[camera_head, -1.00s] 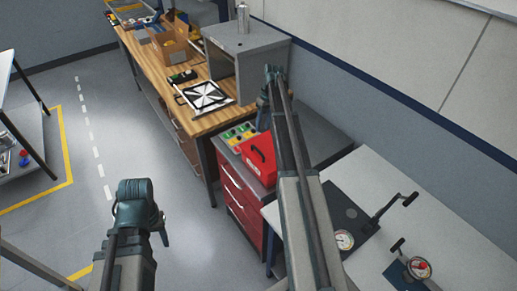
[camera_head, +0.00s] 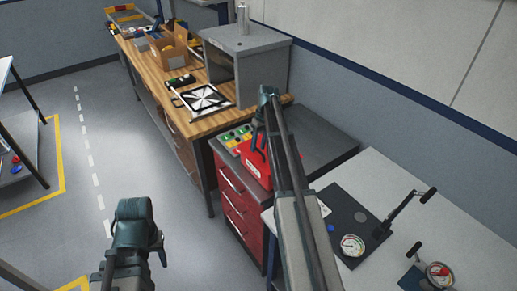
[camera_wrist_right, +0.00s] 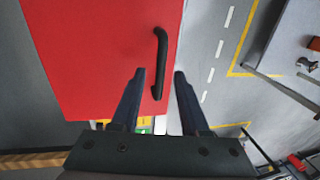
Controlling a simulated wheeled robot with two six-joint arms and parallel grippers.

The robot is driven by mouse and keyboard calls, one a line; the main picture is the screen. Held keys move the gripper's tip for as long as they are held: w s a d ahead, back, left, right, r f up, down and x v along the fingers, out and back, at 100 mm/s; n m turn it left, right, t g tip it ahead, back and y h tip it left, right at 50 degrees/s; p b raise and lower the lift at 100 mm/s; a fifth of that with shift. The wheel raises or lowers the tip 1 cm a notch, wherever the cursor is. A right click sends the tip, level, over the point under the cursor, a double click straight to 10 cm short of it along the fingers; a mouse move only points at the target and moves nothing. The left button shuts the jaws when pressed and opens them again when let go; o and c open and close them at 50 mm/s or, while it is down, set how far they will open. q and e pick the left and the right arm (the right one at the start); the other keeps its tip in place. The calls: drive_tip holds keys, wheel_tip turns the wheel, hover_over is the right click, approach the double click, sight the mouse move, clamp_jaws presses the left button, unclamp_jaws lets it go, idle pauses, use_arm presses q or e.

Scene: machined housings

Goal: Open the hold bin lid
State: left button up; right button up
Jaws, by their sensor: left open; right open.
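The hold bin is a red box (camera_head: 254,164) on top of the red drawer cabinet, partly hidden by my right arm in the head view. In the right wrist view its red lid (camera_wrist_right: 95,60) fills the left side and looks closed. A black bar handle (camera_wrist_right: 161,62) stands on the lid near its right edge. In the head view the right gripper (camera_head: 258,138) hangs just over the bin. My left gripper (camera_head: 160,256) is low at left, away from the bin, its fingers mostly hidden.
A panel with coloured buttons (camera_head: 235,136) sits beside the bin. A wooden workbench (camera_head: 213,121) with a grey cabinet (camera_head: 262,72) stands behind. A white table (camera_head: 400,190) with gauges (camera_head: 352,245) is at right.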

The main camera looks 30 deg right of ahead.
clamp_jaws()
idle(1.4)
